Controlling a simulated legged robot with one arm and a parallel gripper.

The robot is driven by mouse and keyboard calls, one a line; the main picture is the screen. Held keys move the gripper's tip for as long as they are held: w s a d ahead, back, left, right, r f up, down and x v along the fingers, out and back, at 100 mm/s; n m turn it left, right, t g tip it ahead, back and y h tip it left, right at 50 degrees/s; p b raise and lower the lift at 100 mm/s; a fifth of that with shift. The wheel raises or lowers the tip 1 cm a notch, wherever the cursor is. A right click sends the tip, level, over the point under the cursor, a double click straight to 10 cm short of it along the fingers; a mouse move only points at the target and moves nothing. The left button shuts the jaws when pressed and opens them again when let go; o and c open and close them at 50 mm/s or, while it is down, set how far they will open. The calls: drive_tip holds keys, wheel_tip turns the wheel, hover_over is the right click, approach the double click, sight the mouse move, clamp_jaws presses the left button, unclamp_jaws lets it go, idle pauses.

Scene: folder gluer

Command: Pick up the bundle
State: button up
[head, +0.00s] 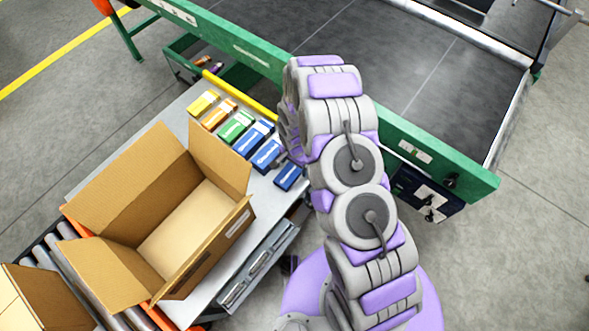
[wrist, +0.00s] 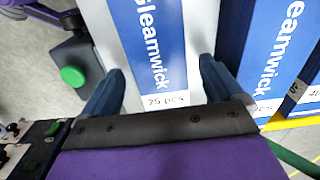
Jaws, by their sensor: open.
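Several flat bundles lie in a row on the grey table in the head view. The nearest is a blue bundle (head: 288,176), with another blue bundle (head: 267,154) beside it. In the wrist view, my gripper (wrist: 162,80) is open, its two blue fingers apart. A blue bundle (wrist: 150,45) marked "Gleamwick" and "75 pcs" shows between and beyond the fingers, with no grip on it. A second Gleamwick bundle (wrist: 275,50) lies just right of the right finger. My arm hides the gripper in the head view.
Green (head: 236,126), orange (head: 218,114) and yellow (head: 203,103) bundles lie farther along the row. An open cardboard box (head: 130,185) stands left of them. The green-framed conveyor (head: 420,150) runs behind the table. A green button (wrist: 72,78) shows left of my gripper.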

drive_tip(key=shift+f, duration=0.85)
drive_tip(key=shift+r, duration=0.1)
drive_tip(key=c, duration=1.2)
drive_tip(key=shift+o, duration=0.2)
